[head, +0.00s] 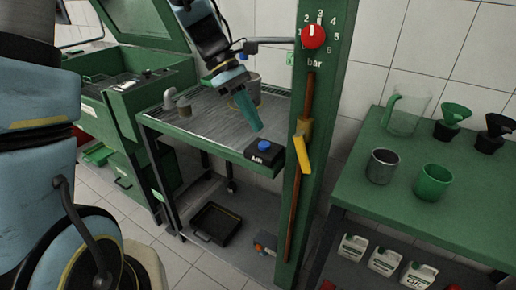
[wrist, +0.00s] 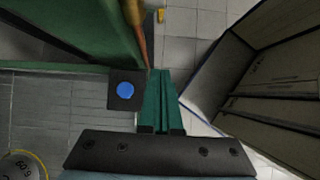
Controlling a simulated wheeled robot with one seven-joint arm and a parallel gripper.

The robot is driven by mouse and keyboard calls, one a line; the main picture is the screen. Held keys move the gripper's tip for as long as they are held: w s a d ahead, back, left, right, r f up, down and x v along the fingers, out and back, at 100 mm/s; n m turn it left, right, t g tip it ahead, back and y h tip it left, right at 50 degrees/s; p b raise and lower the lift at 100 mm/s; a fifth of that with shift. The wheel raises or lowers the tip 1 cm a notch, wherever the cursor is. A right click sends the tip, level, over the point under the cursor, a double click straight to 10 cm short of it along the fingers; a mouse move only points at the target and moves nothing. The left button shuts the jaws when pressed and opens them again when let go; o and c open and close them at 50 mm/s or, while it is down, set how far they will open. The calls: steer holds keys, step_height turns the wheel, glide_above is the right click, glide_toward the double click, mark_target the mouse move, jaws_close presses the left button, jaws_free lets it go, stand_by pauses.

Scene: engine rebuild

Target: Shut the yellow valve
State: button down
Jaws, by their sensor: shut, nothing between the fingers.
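The yellow valve's lever (head: 301,152) hangs from a brass body (head: 303,127) on a copper pipe that runs down the green post. The lever points mostly downward, close to the line of the pipe. A small yellow piece, likely the lever's end, shows at the top of the wrist view (wrist: 161,15), beside the brass-coloured pipe (wrist: 135,14). My gripper (head: 255,124) has green fingers, shut and empty, above the steel bench and left of the valve, apart from it. The shut fingers also show in the wrist view (wrist: 160,80).
A black box with a blue button (head: 264,147) sits on the bench corner, close to my fingers. A red dial (head: 313,37) is higher on the green post (head: 287,200). A green table (head: 450,185) with cups, a jug and funnels stands at right.

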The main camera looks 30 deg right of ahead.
mark_target(304, 151)
steer(key=shift+w, duration=0.15)
steer(key=shift+s+d+f+p, duration=0.6)
steer(key=shift+s+d+f, duration=0.25)
steer(key=shift+s+f, duration=0.4)
steer(key=shift+s+d+f+p, duration=0.55)
steer(key=shift+s+d+f, duration=0.4)
steer(key=shift+s, duration=0.45)
steer(key=shift+s+d+f+p, duration=0.6)
steer(key=shift+s+d+f, duration=0.2)
steer(key=shift+s+f, duration=0.5)
